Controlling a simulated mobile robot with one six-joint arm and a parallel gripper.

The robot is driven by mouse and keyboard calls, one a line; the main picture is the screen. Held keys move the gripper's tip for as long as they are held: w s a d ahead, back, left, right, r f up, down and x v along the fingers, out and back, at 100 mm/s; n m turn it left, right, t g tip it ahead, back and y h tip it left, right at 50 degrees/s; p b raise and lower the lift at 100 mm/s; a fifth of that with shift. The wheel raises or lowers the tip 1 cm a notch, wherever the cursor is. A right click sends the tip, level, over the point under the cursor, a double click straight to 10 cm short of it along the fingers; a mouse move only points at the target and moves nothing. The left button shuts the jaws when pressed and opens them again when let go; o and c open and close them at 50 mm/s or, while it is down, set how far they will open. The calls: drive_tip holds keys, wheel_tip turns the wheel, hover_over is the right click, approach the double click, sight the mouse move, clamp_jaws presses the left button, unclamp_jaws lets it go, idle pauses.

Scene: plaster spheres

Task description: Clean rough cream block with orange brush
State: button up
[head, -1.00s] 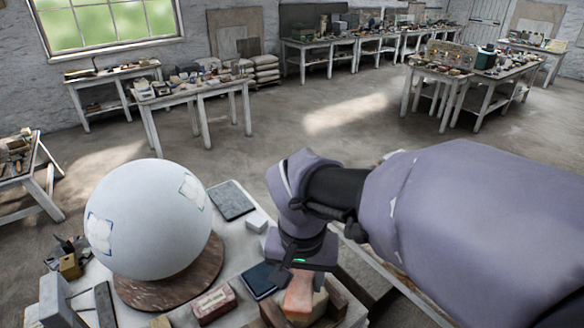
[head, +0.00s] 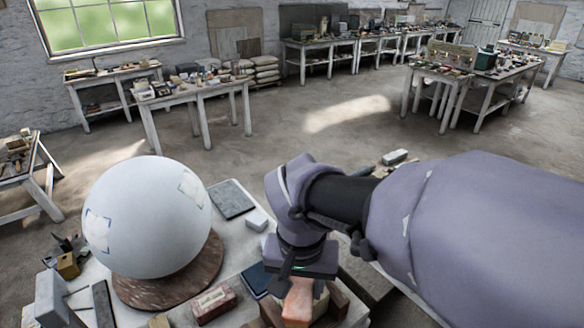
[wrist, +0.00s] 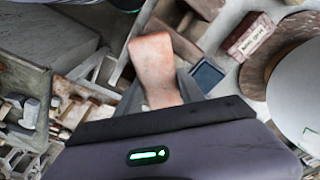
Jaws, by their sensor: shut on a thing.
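My gripper (head: 302,272) points down over the front of the table and is shut on an orange brush (head: 297,303). In the wrist view the brush (wrist: 155,68) sticks out beyond the jaws, and the fingers are mostly hidden. A cream block (head: 320,302) shows partly just right of the brush in the head view, among brown wooden pieces (head: 337,301). The brush overlaps that area, and I cannot tell whether brush and block touch. The block's surface is too small to judge.
A large white plaster sphere (head: 147,217) with outlined patches sits on a round brown base (head: 170,288) to the left. A red labelled box (head: 213,304), a dark blue pad (head: 256,280), a white block (head: 257,222) and a grey slab (head: 231,200) lie nearby.

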drive_tip(key=shift+s+a+f, duration=0.1)
drive_tip(key=shift+s, duration=0.4)
drive_tip(key=shift+w, duration=0.15)
drive_tip(key=shift+w, duration=0.7)
drive_tip(key=shift+w+d, duration=0.2)
drive_tip(key=shift+w, duration=0.55)
drive_tip(key=shift+w+d, duration=0.2)
drive_tip(key=shift+w, duration=0.5)
drive_tip(key=shift+s+a, duration=0.2)
drive_tip(key=shift+s, duration=1)
drive_tip(key=shift+s+a, duration=0.2)
drive_tip(key=shift+s, duration=0.95)
drive_tip(key=shift+w+b, duration=0.1)
drive_tip(key=shift+b, duration=0.2)
drive_tip(key=shift+w, duration=0.1)
